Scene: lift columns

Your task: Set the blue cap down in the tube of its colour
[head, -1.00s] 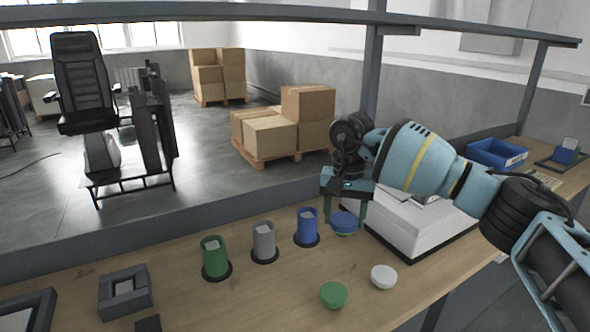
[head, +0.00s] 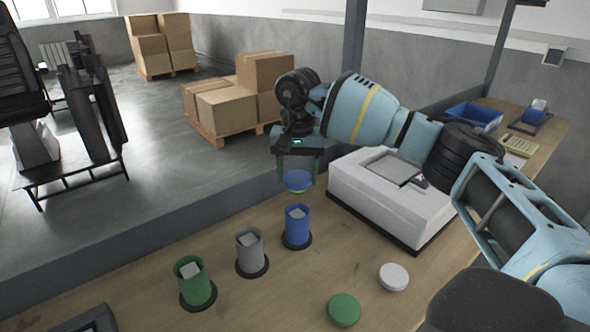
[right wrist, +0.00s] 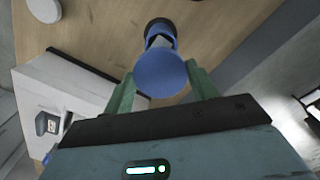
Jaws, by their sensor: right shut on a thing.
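My right gripper (head: 298,178) is shut on the blue cap (head: 298,182) and holds it in the air above the blue tube (head: 297,228). In the right wrist view the blue cap (right wrist: 160,74) sits between the two green fingers, with the blue tube (right wrist: 161,28) partly behind it. The blue tube stands upright with its top open and something pale inside. The grey tube (head: 250,252) and the green tube (head: 194,284) stand in a row to its left, also open. My left gripper is out of view.
A green cap (head: 344,309) and a white cap (head: 393,277) lie on the wooden table at the front. A white box-like device (head: 385,205) stands right of the blue tube, and a blue bin (head: 474,117) is farther back.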

